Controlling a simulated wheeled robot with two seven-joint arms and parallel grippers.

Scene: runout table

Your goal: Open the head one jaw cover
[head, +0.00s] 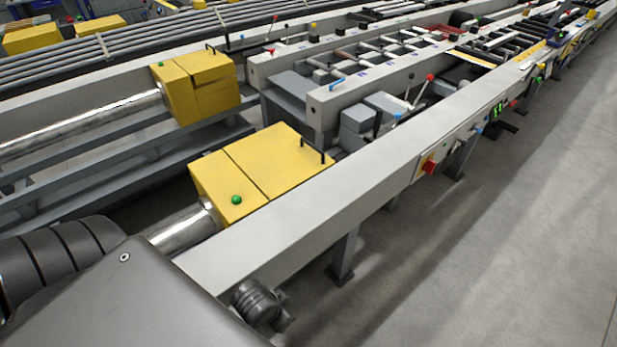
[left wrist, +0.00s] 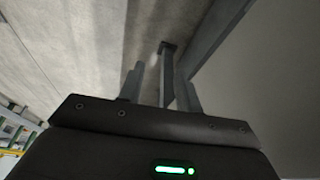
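Two yellow box-shaped covers stand along the table in the head view. The near yellow cover (head: 275,165) has a seam across its top, a green knob (head: 236,199) and a black handle (head: 313,151) at its far right edge. The far yellow cover (head: 212,72) also has a dark handle. Both look closed; no label shows which is head one. My left gripper (left wrist: 160,88) shows in the left wrist view with its two grey fingers apart and nothing between them; a grey table leg stands beyond. It is not clearly seen in the head view. My right gripper is not in view.
A long grey beam (head: 330,170) runs past the near cover's right side, with a red and yellow switch (head: 429,166) on its outer face. Steel bars (head: 185,227) enter both covers. Grey floor (head: 480,240) on the right is clear. My dark arm fills the lower left.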

